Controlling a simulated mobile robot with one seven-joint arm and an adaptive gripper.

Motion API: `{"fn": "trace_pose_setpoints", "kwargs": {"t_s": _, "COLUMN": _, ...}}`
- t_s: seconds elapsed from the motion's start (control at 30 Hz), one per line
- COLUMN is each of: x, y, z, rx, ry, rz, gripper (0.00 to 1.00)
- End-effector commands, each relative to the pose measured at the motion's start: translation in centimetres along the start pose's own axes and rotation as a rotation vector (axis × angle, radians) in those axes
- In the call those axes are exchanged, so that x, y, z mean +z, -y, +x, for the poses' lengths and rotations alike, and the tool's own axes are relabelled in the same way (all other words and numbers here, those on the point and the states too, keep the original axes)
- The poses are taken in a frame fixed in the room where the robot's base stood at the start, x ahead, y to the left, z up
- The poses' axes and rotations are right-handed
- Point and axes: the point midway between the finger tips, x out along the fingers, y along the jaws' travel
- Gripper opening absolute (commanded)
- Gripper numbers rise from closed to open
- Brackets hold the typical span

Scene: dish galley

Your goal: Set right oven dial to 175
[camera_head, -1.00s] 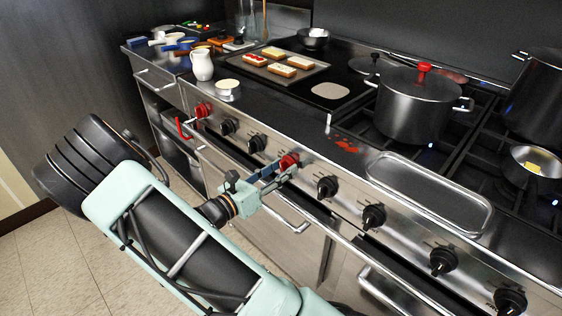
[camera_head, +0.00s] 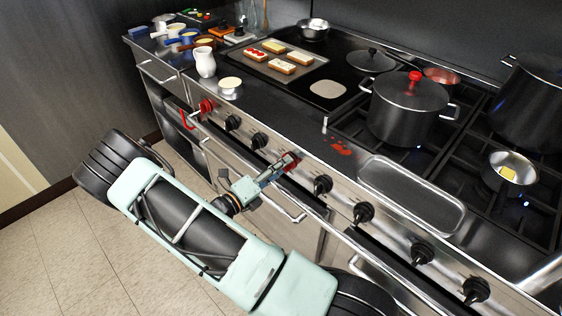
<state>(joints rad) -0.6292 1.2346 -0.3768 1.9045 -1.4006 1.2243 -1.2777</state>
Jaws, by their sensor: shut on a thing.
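The stove front carries a row of dials. A red dial (camera_head: 291,164) sits in the middle of the row, and another red dial (camera_head: 207,105) is at the left end. My gripper (camera_head: 284,167) is shut on the middle red dial, its fingers at the panel and partly covering it. The dial's pointer and scale are hidden or too small to read. The number 175 is not legible in this view.
Black dials flank the held one, such as the near right one (camera_head: 322,184). A rail handle (camera_head: 290,212) runs below. A lidded pot (camera_head: 408,108), an empty tray (camera_head: 412,194) and a toast griddle (camera_head: 275,62) are on top. The tiled floor (camera_head: 60,235) at left is clear.

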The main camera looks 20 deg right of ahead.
Motion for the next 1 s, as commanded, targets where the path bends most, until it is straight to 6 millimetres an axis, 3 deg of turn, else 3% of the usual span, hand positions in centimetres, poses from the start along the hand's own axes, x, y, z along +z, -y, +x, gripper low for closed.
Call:
{"fn": "trace_pose_setpoints", "kwargs": {"t_s": 0.6, "x": -0.01, "y": 0.11, "z": 0.01, "rx": 0.000, "ry": -0.001, "rz": -0.550, "gripper": 0.12}}
{"fn": "trace_pose_setpoints", "kwargs": {"t_s": 1.0, "x": -0.05, "y": 0.01, "z": 0.01, "rx": 0.000, "ry": -0.001, "rz": -0.733, "gripper": 0.12}}
